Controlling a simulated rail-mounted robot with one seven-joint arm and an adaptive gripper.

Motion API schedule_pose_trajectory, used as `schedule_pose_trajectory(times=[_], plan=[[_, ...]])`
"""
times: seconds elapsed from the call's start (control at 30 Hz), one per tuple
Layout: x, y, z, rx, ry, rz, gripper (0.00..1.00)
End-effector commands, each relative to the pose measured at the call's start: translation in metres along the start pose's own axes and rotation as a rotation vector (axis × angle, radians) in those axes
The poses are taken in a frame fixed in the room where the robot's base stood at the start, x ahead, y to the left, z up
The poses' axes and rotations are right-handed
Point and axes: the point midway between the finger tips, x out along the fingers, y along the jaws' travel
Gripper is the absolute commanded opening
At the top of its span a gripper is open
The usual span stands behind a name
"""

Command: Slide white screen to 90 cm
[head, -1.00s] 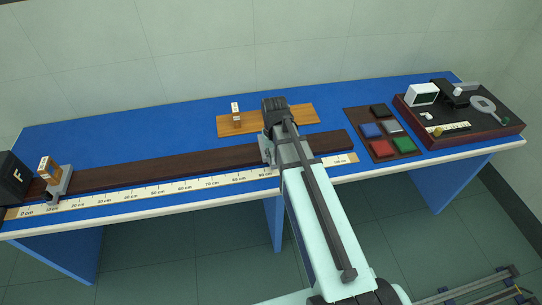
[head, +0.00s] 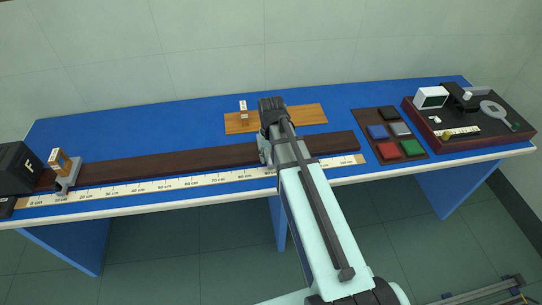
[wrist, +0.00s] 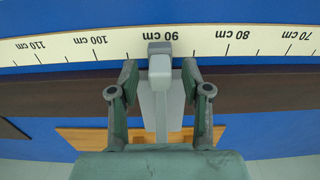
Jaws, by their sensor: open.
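The white screen (wrist: 160,95) shows in the wrist view as a pale grey, narrow upright piece on the dark rail (wrist: 255,85). Its grey block (wrist: 160,48) lies at the scale's 90 cm label. My gripper (wrist: 160,68) is open, with one finger on each side of the screen and a visible gap to both. In the head view my arm hides most of the screen. The dark rail (head: 170,166) runs along the bench, with the white scale strip (head: 120,190) in front of it.
A wooden board (head: 305,115) with a small labelled block (head: 243,110) lies behind the rail. A tray of coloured squares (head: 380,151) and an instrument board (head: 455,140) are at right.

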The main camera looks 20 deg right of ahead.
Motion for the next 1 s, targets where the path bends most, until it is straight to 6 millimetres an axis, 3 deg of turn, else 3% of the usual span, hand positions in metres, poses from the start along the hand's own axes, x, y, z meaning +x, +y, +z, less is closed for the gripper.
schedule_pose_trajectory(times=[0.27, 0.7, 1.0], plan=[[-0.014, 0.0, -0.001, 0.0, 0.003, 0.0, 0.48], [-0.087, 0.0, -0.001, 0.0, 0.004, 0.0, 0.48], [-0.117, 0.0, 0.0, 0.0, 0.001, 0.0, 0.48]])
